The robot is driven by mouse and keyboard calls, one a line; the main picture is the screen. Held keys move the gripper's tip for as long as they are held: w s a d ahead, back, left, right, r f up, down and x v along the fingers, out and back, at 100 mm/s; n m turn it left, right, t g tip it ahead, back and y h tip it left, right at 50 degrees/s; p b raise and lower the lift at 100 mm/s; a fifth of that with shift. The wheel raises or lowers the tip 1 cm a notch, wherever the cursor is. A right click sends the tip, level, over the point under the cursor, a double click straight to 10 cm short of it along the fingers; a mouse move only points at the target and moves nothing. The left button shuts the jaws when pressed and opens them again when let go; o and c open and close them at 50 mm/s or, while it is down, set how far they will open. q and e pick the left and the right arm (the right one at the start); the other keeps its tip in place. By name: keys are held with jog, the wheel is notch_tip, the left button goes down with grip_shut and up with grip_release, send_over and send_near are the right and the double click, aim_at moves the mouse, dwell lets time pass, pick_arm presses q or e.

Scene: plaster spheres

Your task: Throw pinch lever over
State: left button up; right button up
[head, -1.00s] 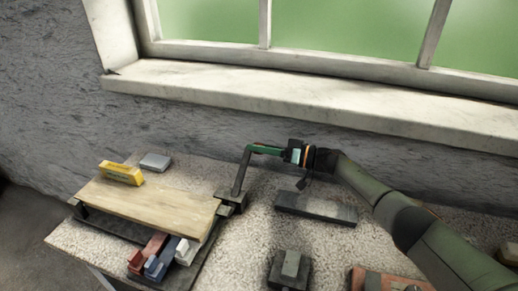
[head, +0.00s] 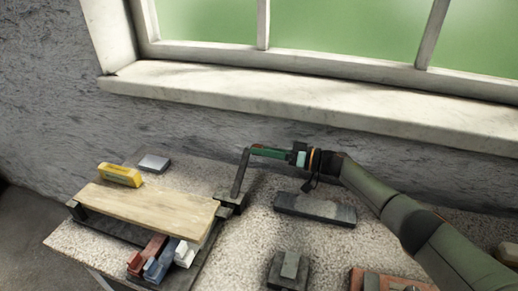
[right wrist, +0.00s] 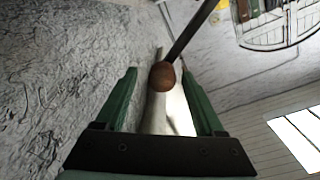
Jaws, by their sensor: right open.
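The pinch lever (head: 240,175) is a dark bar on a small base at the right end of the wooden board. It stands steeply upright, leaning slightly right at the top. In the right wrist view its brown round knob (right wrist: 163,76) shows between the fingertips, with the dark rod running up and right from it. My right gripper (head: 254,151) has green fingers and points left at the lever's top. It is open, and in the right wrist view (right wrist: 160,74) gaps show on both sides of the knob. My left gripper is not in view.
A dark flat block (head: 315,208) lies below my right arm. The wall and window sill (head: 300,107) are close behind.

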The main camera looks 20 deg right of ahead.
jog(key=v, duration=1.1)
jog(key=shift+p, duration=0.3)
jog(key=shift+w, duration=0.1)
